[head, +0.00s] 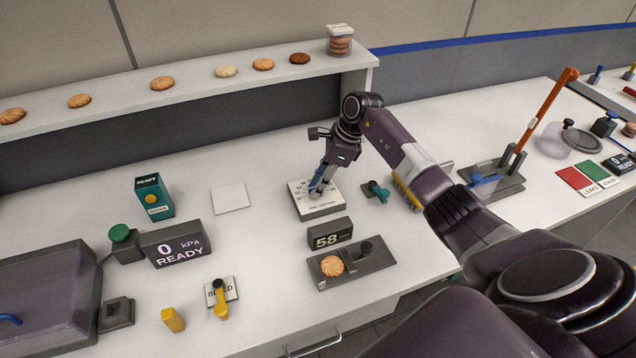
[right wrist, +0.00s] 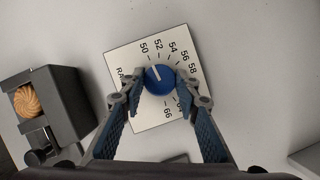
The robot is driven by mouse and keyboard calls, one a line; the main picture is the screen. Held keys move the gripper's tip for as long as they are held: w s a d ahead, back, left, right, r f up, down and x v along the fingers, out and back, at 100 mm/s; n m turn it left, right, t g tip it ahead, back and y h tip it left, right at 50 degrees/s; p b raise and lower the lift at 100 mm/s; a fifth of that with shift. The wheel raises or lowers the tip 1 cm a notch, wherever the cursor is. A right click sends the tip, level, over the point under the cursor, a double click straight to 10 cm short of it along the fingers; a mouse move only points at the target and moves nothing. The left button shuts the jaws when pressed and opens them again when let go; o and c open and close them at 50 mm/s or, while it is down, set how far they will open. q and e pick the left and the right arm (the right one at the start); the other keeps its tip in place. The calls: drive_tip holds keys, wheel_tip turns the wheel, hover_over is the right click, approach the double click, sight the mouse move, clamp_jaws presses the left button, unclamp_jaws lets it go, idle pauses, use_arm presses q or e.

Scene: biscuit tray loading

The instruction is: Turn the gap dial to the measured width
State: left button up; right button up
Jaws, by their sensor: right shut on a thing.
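The gap dial is a white plate (head: 304,209) with a blue knob (right wrist: 159,80) and a printed scale that reads 50 to 66 in the right wrist view. A white mark on the knob points up and left, close to 50. My right gripper (head: 322,186) comes down over the plate and is shut on the knob, one finger on each side. In front of the dial, a dark readout (head: 330,235) shows 58. Beside it, a grey gauge (head: 378,262) holds a round biscuit (head: 332,266). My left gripper is in neither view.
A teal knob (head: 378,190) on a dark base stands just right of the dial. A blank white square (head: 230,197) and a readout (head: 176,244) marked READY lie to the left. A biscuit shelf (head: 190,85) runs behind. The table is bare between the dial and the white square.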

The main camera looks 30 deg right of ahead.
drive_tip(key=m+h+b, duration=0.1)
drive_tip(key=m, duration=0.1)
drive_tip(key=shift+s+f+m+t, duration=0.1)
drive_tip(key=shift+m+t, duration=0.2)
drive_tip(key=m+t+h+b, duration=0.1)
drive_tip(key=m, duration=0.3)
drive_tip(key=shift+a, duration=0.15)
drive_tip(key=m+h+b, duration=0.1)
drive_tip(key=m, duration=0.2)
drive_tip(key=shift+a, duration=0.1)
drive_tip(key=m+h+b, duration=0.1)
drive_tip(key=m, duration=0.1)
drive_tip(key=m+h+b, duration=0.1)
drive_tip(key=m+b, duration=0.1)
drive_tip(key=m, duration=0.1)
drive_tip(key=shift+a+m+h, duration=0.15)
drive_tip(key=shift+m+h, duration=0.15)
drive_tip(key=shift+m+g+h+b, duration=0.5)
drive_tip(key=shift+m+b, duration=0.5)
drive_tip(key=shift+m, duration=0.9)
drive_tip(key=o, duration=1.2)
drive_tip(key=shift+c, duration=0.2)
